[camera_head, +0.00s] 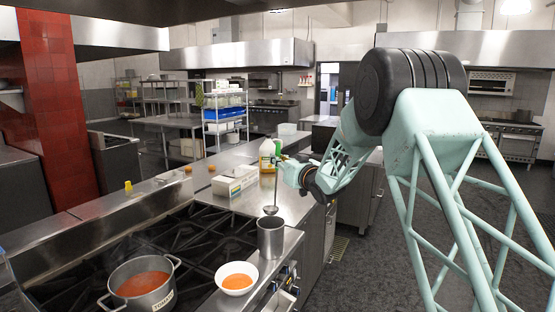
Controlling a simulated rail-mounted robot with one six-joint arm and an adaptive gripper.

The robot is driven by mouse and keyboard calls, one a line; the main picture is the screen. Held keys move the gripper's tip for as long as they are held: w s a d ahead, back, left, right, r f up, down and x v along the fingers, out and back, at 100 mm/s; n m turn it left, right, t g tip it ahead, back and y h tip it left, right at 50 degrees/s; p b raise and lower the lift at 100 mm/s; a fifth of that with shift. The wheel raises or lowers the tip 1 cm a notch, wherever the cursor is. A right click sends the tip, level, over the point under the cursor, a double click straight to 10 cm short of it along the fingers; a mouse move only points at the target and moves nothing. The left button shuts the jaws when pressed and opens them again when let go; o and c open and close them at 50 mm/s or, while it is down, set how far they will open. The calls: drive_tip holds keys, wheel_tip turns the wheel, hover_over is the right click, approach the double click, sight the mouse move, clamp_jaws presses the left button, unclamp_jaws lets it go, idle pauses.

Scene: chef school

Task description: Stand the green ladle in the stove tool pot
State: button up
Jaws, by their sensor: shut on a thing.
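The green ladle (277,148) hangs upright from my gripper (279,160), green end up and metal bowl (270,210) down. My gripper is shut on it near the top of its handle. The stove tool pot (270,241), a plain metal cylinder, stands at the right side of the stove. The ladle's bowl shows just above the pot's rim in the picture. I cannot tell from this one view whether it is directly over the opening or behind it. The pot's inside is mostly hidden.
A white bowl of orange soup (236,277) stands close to the tool pot. A large pot of red soup (141,280) sits on the stove's burners (190,238). Behind are a white bin (234,182), a yellow-labelled jug (267,155) and a small yellow item (128,186).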

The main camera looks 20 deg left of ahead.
drive_tip(key=shift+f, duration=0.1)
idle(0.3)
wheel_tip(320, 180, down, 16)
drive_tip(key=b, duration=1)
idle(1.3)
idle(0.4)
drive_tip(key=o, duration=0.9)
drive_tip(key=v, duration=1.2)
